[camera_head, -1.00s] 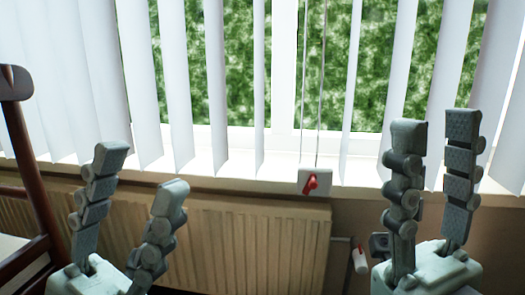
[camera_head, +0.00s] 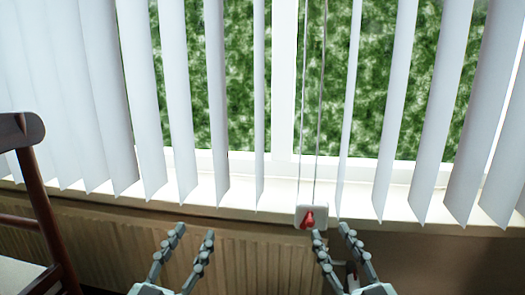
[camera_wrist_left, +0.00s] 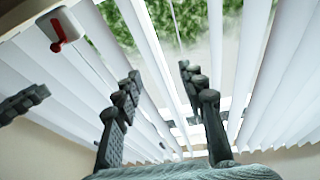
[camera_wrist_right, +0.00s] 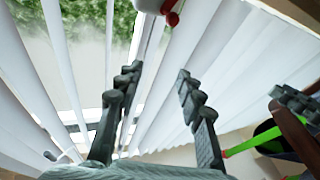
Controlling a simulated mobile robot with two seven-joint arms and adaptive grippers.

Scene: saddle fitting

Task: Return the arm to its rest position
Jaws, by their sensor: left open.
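My left gripper (camera_head: 194,232) is low in the head view, in front of the radiator. Its fingers are apart with nothing between them, as the left wrist view also shows (camera_wrist_left: 160,72). My right gripper (camera_head: 331,232) is low and right of it, also with fingers apart and empty, as in the right wrist view (camera_wrist_right: 157,73). Both grippers point up towards the window blinds. In the head view, the right gripper's fingertips are just below and right of a white box with a red knob (camera_head: 308,216). I cannot tell whether they touch. The lower arms are out of view.
Vertical white blind slats (camera_head: 177,110) hang before the window, above a pale sill (camera_head: 245,205). Two thin cords run up from the box. A radiator (camera_head: 100,235) is below. A dark wooden chair (camera_head: 30,190) stands left. A green item (camera_wrist_right: 250,143) shows in the right wrist view.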

